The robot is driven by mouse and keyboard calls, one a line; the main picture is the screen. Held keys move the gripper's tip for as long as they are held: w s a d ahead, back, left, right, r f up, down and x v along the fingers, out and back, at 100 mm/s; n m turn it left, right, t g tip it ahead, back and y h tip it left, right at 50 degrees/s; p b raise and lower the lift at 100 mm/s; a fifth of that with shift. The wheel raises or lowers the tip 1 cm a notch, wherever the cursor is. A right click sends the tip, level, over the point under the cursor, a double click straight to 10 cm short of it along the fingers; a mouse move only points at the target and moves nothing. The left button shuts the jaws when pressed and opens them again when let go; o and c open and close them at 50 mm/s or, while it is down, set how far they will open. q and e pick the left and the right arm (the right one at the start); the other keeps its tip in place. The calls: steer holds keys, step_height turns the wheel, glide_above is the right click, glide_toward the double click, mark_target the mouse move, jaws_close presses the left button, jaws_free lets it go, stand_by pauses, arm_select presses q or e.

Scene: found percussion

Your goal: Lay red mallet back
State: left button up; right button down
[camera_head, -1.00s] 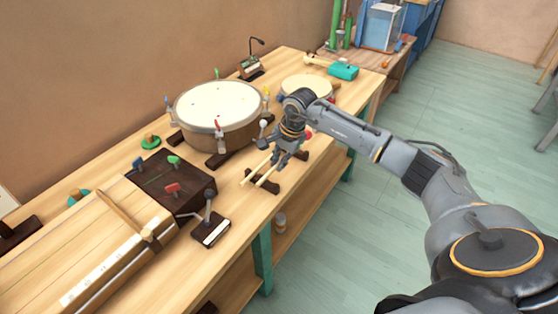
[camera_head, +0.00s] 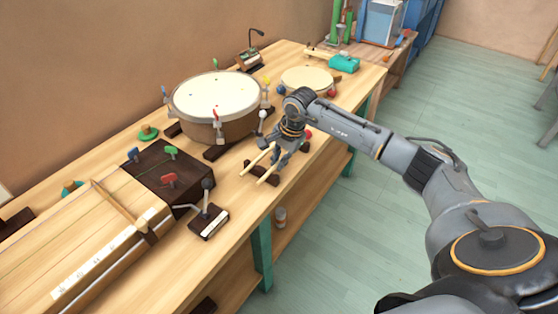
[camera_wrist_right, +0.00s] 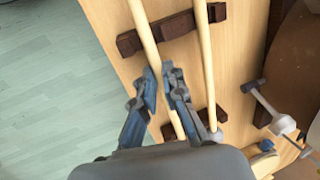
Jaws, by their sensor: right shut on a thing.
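My right gripper (camera_head: 279,160) is low over the front edge of the bench and shut on the handle of the red mallet (camera_head: 268,173). In the right wrist view, the handle (camera_wrist_right: 145,35) passes between the two fingers (camera_wrist_right: 164,88). The red head (camera_head: 308,134) shows just behind the gripper. A second pale-handled mallet (camera_head: 257,158) lies alongside on dark rest bars (camera_head: 250,166); it also shows right of the fingers in the right wrist view (camera_wrist_right: 204,50). I cannot tell whether the held handle touches the bars. My left gripper is not in view.
A large drum (camera_head: 217,105) stands behind the gripper, and a small drum (camera_head: 308,79) stands to the back right. A dark block (camera_head: 165,185) with coloured clips and a lever device (camera_head: 208,220) stand to the left. The bench's front edge is close to the gripper.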

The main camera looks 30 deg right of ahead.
steer(key=shift+f, duration=0.15)
steer(key=c, duration=1.4)
jaws_free()
steer(key=shift+o, duration=0.2)
steer(key=v, duration=1.2)
